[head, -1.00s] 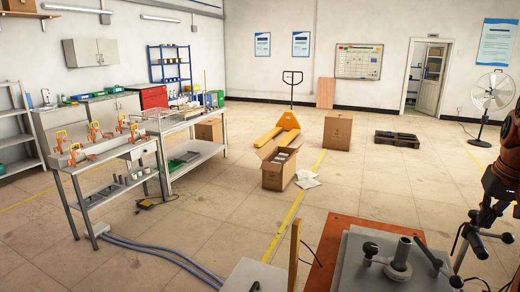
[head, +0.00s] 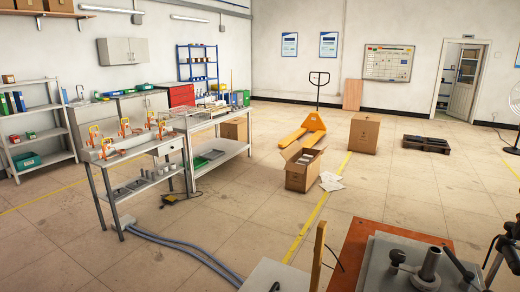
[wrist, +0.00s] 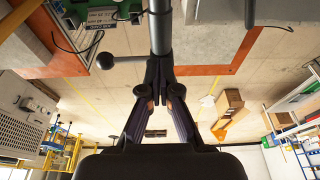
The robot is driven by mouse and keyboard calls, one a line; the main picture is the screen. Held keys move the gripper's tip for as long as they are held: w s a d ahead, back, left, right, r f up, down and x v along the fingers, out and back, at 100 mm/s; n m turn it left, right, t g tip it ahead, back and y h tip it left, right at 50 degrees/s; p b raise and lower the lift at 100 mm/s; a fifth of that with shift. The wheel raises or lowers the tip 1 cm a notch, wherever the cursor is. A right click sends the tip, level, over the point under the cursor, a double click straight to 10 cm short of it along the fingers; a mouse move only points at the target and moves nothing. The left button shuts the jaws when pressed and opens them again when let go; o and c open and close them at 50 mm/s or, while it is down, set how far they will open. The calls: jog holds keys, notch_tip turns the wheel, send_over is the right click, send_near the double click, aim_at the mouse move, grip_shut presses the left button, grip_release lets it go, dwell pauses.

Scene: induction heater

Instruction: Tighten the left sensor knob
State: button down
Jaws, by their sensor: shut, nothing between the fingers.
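In the head view, a grey metal fixture (head: 375,262) on an orange-red plate (head: 362,232) is cut off at the lower right. It carries an upright metal post (head: 430,265) and a black ball knob (head: 398,256). In the wrist view, my gripper (wrist: 160,72) is shut and empty, with its fingertips together near the end of a grey post (wrist: 160,30). A black ball knob (wrist: 105,61) on a thin rod shows just left of the fingertips. I cannot tell whether the fingertips touch the post. I cannot tell which part is the left sensor knob.
A bench (head: 112,160) with orange clamps stands at the left of the head view. An open cardboard box (head: 302,175) and a yellow pallet jack (head: 303,133) stand on the floor. The floor between bench and fixture is mostly clear, apart from grey hoses (head: 185,245).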

jog(key=shift+s+a, duration=0.15)
jog(key=shift+s, duration=0.15)
jog(key=v, duration=0.2)
jog(key=p+v, duration=0.1)
jog(key=v, duration=0.1)
jog(key=w+p+v, duration=0.1)
jog(key=shift+d+r, duration=0.3)
jog(key=shift+r, duration=0.25)
